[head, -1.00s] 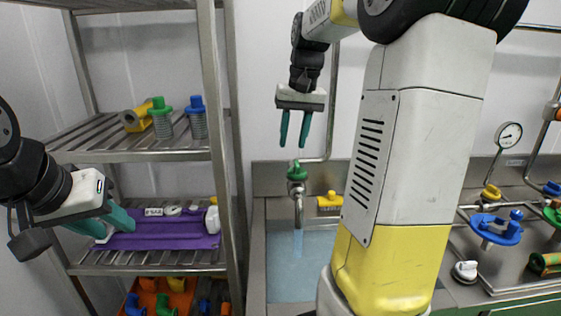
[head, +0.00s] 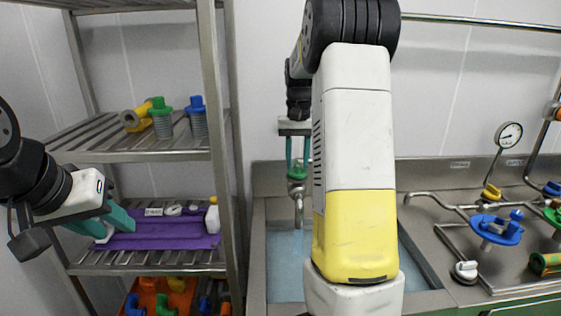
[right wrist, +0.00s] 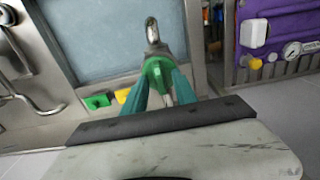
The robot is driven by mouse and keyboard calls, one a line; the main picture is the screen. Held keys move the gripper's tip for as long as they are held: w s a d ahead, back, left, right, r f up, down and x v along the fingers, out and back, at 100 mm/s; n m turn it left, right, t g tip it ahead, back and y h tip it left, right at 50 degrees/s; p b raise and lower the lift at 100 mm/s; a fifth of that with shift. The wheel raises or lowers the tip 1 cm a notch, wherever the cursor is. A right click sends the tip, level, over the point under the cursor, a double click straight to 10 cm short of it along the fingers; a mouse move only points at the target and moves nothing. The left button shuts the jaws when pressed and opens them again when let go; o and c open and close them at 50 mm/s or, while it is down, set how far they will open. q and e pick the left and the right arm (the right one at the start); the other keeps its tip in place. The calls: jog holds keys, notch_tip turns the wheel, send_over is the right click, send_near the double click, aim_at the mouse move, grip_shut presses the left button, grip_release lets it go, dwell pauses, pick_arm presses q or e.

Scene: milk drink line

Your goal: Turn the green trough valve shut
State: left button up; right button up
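The green trough valve (head: 299,170) is the green handle on top of the metal tap over the trough (head: 283,270). It also shows in the right wrist view (right wrist: 157,70). My right gripper (head: 298,160) points down at the valve, with its teal fingers on either side of the green handle. In the right wrist view the right gripper (right wrist: 163,80) looks open around the handle; firm contact is not clear. My left gripper (head: 118,220) is at the shelf at left, beside the purple tray (head: 165,241); its finger gap is not clear.
A metal rack (head: 222,130) with valve parts stands at left. At right a steel counter carries a blue handwheel (head: 497,229), a gauge (head: 509,134) and pipes. My right arm hides part of the trough. Yellow (right wrist: 122,95) and green (right wrist: 98,101) pieces lie near the trough edge.

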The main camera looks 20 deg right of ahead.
jog(key=shift+f, duration=0.3)
grip_shut()
